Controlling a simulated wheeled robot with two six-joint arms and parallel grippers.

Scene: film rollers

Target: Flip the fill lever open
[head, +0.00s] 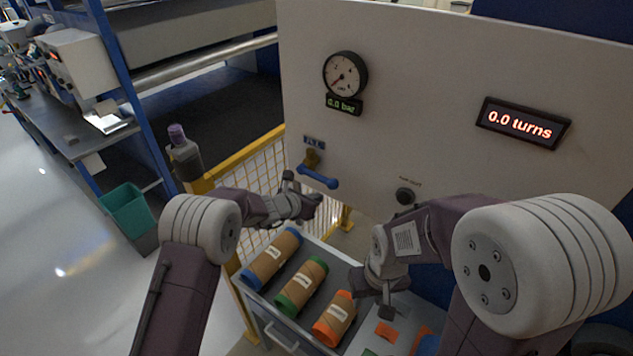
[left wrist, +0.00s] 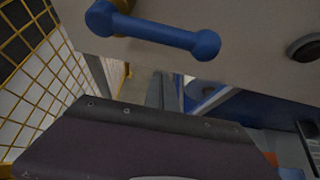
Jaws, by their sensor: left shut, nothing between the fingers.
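The fill lever (head: 318,178) is a blue handle on a brass valve (head: 311,158) under a small blue label on the white panel. It points to the right and slightly down. In the left wrist view the blue lever (left wrist: 155,31) crosses the top, nearly level. My left gripper (head: 304,197) is shut and empty, just below the lever; I cannot tell whether it touches. Its fingertips do not clearly show in the left wrist view. My right gripper (head: 388,300) hangs above the tray on the right; its fingers are too small and dark to read.
The gauge (head: 345,75) reads 0.0 bar and a display (head: 522,122) reads 0.0 turns. A dark knob (head: 405,196) sits right of the lever. Blue, green and orange rollers (head: 302,284) lie on a tray below. A yellow mesh fence (head: 262,165) stands left.

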